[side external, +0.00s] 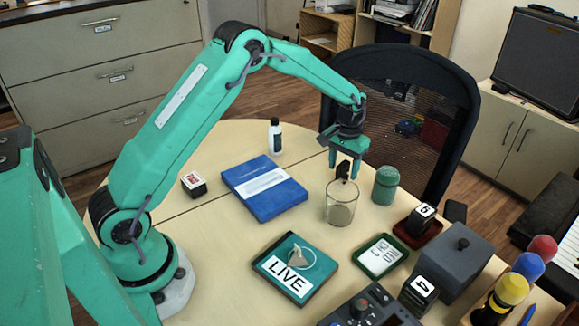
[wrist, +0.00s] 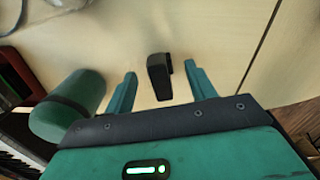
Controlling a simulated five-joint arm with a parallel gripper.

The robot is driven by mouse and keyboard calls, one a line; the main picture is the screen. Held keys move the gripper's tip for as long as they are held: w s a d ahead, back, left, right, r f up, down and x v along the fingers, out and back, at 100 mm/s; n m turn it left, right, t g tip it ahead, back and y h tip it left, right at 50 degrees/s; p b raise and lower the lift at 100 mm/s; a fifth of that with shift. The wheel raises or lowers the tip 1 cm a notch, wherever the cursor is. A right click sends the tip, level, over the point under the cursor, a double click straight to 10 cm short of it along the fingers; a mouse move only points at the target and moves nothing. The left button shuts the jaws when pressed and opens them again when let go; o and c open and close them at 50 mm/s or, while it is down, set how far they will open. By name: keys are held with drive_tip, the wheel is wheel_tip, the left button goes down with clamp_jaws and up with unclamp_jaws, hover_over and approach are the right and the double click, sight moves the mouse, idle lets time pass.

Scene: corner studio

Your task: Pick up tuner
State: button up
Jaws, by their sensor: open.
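The tuner is a small black clip-shaped piece. In the wrist view the tuner (wrist: 158,76) shows between and just beyond my two fingertips, with a gap on each side. In the side external view the tuner (side external: 343,169) shows between my fingers, just above the rim of the glass in the picture. My gripper (side external: 345,172) points down and is open; its two teal fingers also show in the wrist view (wrist: 158,85). I cannot tell from the side external view how high the fingertips are above the table.
A clear glass (side external: 341,207) stands close in front of my gripper. A green cylinder (side external: 385,186) stands just right of it. A blue book (side external: 264,190) and a white bottle (side external: 275,137) are to the left. Beyond the table edge is a black chair (side external: 405,85).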

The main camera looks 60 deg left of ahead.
drive_tip(key=shift+f, duration=0.9)
drive_tip(key=c, duration=1)
drive_tip(key=shift+r, duration=0.2)
drive_tip(key=shift+r, duration=0.55)
drive_tip(key=r, duration=0.3)
drive_tip(key=shift+s+d+r, duration=0.1)
drive_tip(key=shift+d, duration=0.2)
drive_tip(key=s+d+r, duration=0.1)
drive_tip(key=d+r, duration=0.1)
drive_tip(key=d, duration=0.1)
drive_tip(key=s+d+r, duration=0.2)
drive_tip(key=d, duration=0.1)
drive_tip(key=s+d+r, duration=0.2)
drive_tip(key=d, duration=0.1)
drive_tip(key=shift+s+d+r, duration=0.15)
drive_tip(key=shift+d+r, duration=0.1)
drive_tip(key=shift+d, duration=0.15)
